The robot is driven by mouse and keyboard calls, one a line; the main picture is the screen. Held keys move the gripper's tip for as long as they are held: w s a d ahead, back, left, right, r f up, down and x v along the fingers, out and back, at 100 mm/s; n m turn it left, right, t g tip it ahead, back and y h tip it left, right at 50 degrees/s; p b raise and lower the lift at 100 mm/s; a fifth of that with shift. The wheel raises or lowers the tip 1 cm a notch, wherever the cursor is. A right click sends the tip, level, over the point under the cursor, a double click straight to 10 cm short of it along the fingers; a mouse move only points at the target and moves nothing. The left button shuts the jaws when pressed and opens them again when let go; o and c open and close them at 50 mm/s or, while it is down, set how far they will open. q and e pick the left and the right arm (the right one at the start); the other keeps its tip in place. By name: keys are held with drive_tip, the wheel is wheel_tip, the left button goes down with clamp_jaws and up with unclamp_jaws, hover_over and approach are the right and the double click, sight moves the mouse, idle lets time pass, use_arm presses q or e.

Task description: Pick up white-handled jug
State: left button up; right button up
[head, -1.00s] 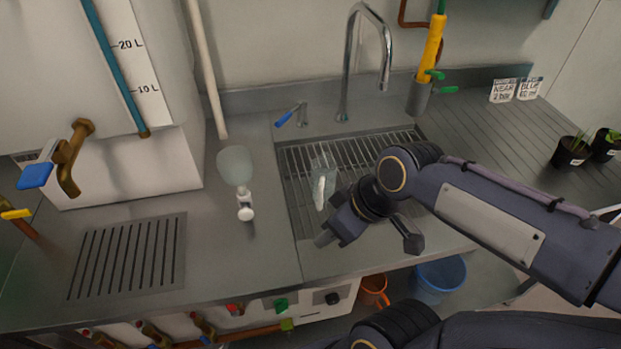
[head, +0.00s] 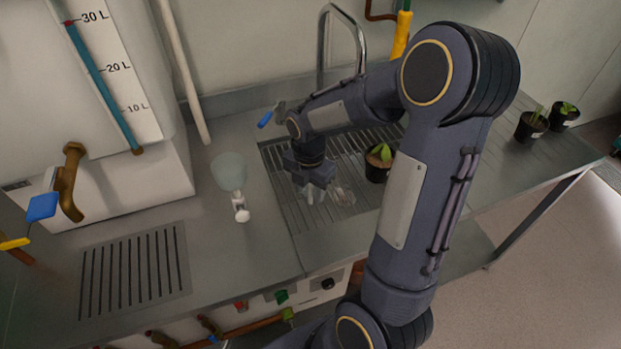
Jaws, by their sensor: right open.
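The clear jug (head: 342,195) stands on the wire rack over the sink, partly hidden by my right gripper. Its white handle showed earlier; now it is mostly behind the fingers. My right gripper (head: 313,190) points down at the jug's left side, around or just above the handle. Its jaws are open; whether they touch the jug cannot be told. My left gripper is not in view.
A pale translucent vessel with a white knobbed end (head: 241,211) is on the counter left of the sink. A potted plant (head: 378,163) is on the rack, right of the jug. The tap (head: 322,50) rises behind. The slotted drain plate (head: 135,270) is clear.

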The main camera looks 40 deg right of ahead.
sight(309, 202)
wheel_tip(309, 202, down, 3)
drive_tip(key=shift+w+f, duration=0.1)
drive_tip(key=shift+f, duration=0.05)
drive_tip(key=shift+c, duration=0.2)
clamp_jaws()
